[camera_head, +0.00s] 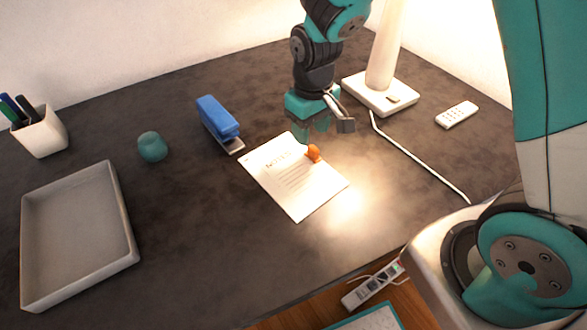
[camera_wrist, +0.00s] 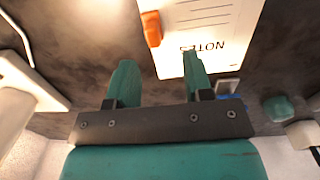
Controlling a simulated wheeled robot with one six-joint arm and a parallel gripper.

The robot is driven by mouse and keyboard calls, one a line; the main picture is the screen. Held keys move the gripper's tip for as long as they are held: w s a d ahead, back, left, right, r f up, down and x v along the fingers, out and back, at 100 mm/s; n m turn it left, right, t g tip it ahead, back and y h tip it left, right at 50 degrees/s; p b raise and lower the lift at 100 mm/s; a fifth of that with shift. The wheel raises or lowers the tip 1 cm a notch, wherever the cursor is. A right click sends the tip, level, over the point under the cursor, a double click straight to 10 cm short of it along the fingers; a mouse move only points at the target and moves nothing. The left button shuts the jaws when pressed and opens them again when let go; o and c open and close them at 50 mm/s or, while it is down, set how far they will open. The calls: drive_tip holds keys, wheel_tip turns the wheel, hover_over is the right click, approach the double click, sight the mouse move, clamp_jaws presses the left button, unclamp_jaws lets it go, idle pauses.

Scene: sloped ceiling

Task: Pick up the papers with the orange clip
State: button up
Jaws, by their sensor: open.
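The papers (camera_head: 295,185) lie flat on the dark desk, a white sheet headed "NOTES" with an orange clip (camera_head: 313,153) on the edge nearest my arm. My gripper (camera_head: 318,128) is open and empty, just beyond the papers' far right edge and above the desk. In the wrist view the papers (camera_wrist: 215,30) are at the top, with the orange clip (camera_wrist: 152,28) on their left edge. There, my gripper's two teal fingers (camera_wrist: 160,75) are spread apart, with the right fingertip overlapping the sheet's heading edge. The clip is ahead of the gap between the fingers.
A blue stapler (camera_head: 217,120) stands close to the papers' upper left. A lamp base (camera_head: 380,95) with a white cable (camera_head: 420,160) and a remote (camera_head: 456,114) are at right. A grey tray (camera_head: 128,215), teal object (camera_head: 152,147) and pen cup (camera_head: 40,132) are at left. The front desk is clear.

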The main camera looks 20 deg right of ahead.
sight(312, 146)
drive_tip(key=f, duration=0.6)
drive_tip(key=shift+w+d+f, duration=0.15)
drive_tip(key=shift+d+f, duration=0.05)
drive_tip(key=shift+d, duration=0.15)
clamp_jaws()
